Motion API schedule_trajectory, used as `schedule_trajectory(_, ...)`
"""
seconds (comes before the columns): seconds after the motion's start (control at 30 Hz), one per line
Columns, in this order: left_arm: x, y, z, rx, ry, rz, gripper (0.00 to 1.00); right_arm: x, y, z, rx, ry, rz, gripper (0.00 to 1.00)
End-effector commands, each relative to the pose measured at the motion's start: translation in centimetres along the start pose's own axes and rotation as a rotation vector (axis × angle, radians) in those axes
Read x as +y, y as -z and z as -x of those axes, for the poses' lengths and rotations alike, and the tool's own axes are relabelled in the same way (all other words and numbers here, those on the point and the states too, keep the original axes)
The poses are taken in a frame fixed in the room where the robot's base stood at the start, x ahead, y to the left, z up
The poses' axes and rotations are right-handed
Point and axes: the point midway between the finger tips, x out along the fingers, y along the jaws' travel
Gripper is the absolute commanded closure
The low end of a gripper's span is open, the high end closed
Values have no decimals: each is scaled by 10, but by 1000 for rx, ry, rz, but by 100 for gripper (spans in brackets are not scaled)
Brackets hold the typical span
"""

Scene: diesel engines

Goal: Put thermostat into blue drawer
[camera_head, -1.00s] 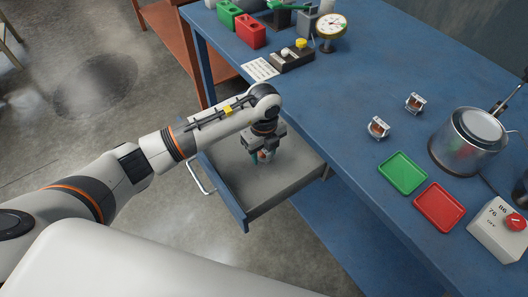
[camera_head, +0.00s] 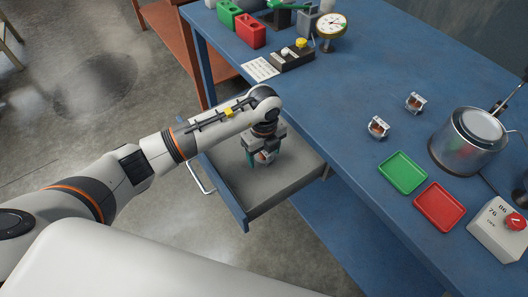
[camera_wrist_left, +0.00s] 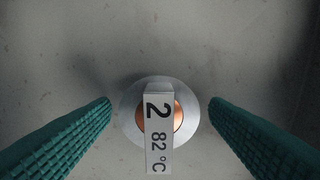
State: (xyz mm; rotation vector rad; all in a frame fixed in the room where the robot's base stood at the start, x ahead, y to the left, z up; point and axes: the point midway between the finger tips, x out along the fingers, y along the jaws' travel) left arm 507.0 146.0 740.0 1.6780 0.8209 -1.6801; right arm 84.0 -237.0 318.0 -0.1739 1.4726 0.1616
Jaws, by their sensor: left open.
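A thermostat (camera_wrist_left: 130,122) with a silver rim, copper centre and a white label reading "2 82 °C" lies in the open blue drawer (camera_head: 290,192). It also shows in the head view (camera_head: 263,158), just under my left gripper (camera_head: 261,155). In the left wrist view the two green fingers (camera_wrist_left: 160,115) stand apart on both sides of the thermostat, with a gap on each side. My left gripper is open. Two more thermostats, one nearer (camera_head: 378,127) and one farther (camera_head: 415,102), stand on the blue table. My right gripper is not in view.
A green tray (camera_head: 402,172) and a red tray (camera_head: 439,206) lie on the table (camera_head: 340,100). A metal pot (camera_head: 468,142) and a control box with a red knob (camera_head: 500,229) stand at the right. A gauge (camera_head: 331,27) and coloured blocks stand at the back. The drawer's front floor is clear.

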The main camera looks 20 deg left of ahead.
Motion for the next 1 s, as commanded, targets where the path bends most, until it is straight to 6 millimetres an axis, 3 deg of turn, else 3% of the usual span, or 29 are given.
schedule_trajectory(0.53, 1, 1, 103, 3, -5, -1, 30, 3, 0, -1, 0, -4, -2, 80)
schedule_trajectory(0.7, 1, 1, 117, 1, -3, 1, 30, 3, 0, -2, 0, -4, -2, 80)
schedule_trajectory(1.0, 0, 0, 120, 0, -2, 1, 30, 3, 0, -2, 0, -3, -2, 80)
